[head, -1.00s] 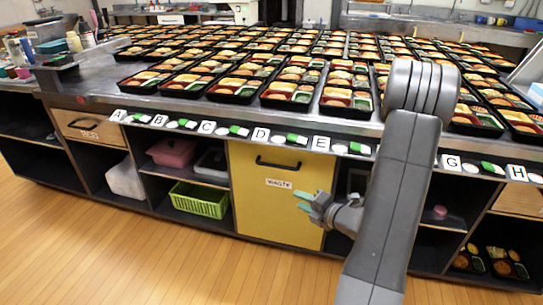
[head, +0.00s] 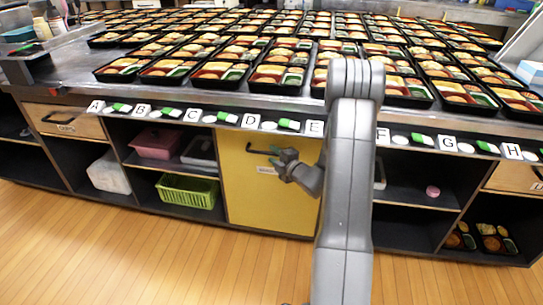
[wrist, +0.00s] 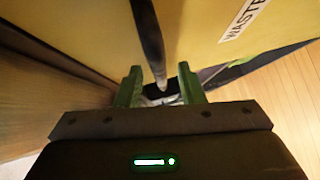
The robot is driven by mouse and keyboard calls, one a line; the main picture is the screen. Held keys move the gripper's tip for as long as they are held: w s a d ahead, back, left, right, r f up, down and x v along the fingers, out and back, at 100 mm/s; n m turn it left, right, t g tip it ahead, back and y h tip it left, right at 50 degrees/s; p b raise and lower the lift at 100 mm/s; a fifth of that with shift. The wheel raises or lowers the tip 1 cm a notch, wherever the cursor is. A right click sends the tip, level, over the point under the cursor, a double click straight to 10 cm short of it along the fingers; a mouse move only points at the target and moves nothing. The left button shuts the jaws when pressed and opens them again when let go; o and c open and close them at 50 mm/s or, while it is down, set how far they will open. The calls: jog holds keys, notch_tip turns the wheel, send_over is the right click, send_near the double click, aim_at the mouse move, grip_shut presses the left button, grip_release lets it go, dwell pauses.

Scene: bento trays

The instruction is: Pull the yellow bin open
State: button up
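The yellow bin (head: 240,195) is a yellow front panel in the counter, with a dark bar handle (head: 256,149) near its top and a WASTE label (head: 266,170) below. It looks closed, in line with the cabinet. My gripper (head: 277,156) is at the right part of the handle and hides that end. In the wrist view, my gripper (wrist: 159,82) has its two green fingers apart, one on each side of the handle (wrist: 150,40). Gaps show between the bar and both fingers. The yellow panel (wrist: 205,25) fills the view ahead.
Many bento trays (head: 277,79) cover the counter above. Lettered cards and green-and-white items line its front edge. Left of the bin are shelves with a green basket (head: 188,191) and a pink tub (head: 158,144). The wooden floor (head: 150,265) in front is clear.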

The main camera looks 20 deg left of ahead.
jog(key=shift+x, duration=1.15)
grip_shut()
jog(key=shift+s+d, duration=0.1)
jog(key=shift+d, duration=0.05)
